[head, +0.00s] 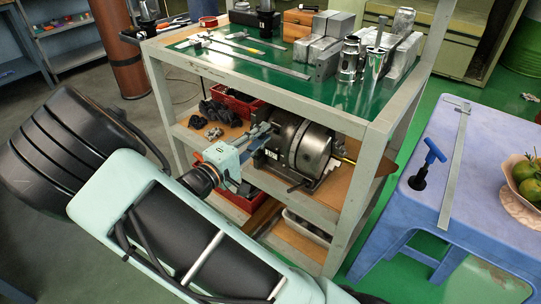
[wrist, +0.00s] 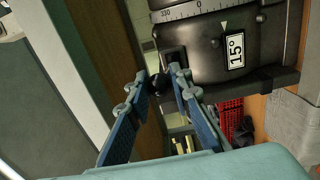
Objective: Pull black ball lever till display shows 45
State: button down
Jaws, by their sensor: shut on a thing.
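The dark grey round device (head: 303,148) sits on the cart's middle shelf; in the wrist view its body (wrist: 205,55) fills the upper right. Its white display (wrist: 236,49) reads 15°, with a degree scale (wrist: 200,8) above. The black ball lever (wrist: 158,80) is at the device's lower left in the wrist view, between my fingertips. My gripper (wrist: 160,84) is shut on the ball, one blue finger on each side. In the head view my gripper (head: 257,133) is at the device's left side and the ball cannot be made out.
The cart's green top (head: 205,55) above the device holds metal blocks and tools. A cart post (head: 352,190) stands right of the device. Red bins (head: 235,100) and dark parts lie near my wrist. A blue table (head: 395,205) stands at the right.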

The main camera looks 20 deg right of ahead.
jog(key=shift+s+a+f+b, duration=0.1)
jog(key=shift+a+f+b, duration=0.05)
jog(key=shift+f+b, duration=0.45)
jog(key=shift+f, duration=0.2)
jog(key=shift+f+b, duration=0.5)
jog(key=shift+f, duration=0.3)
jog(key=shift+f+b, duration=0.6)
jog(key=shift+f, duration=0.1)
jog(key=shift+r, duration=0.15)
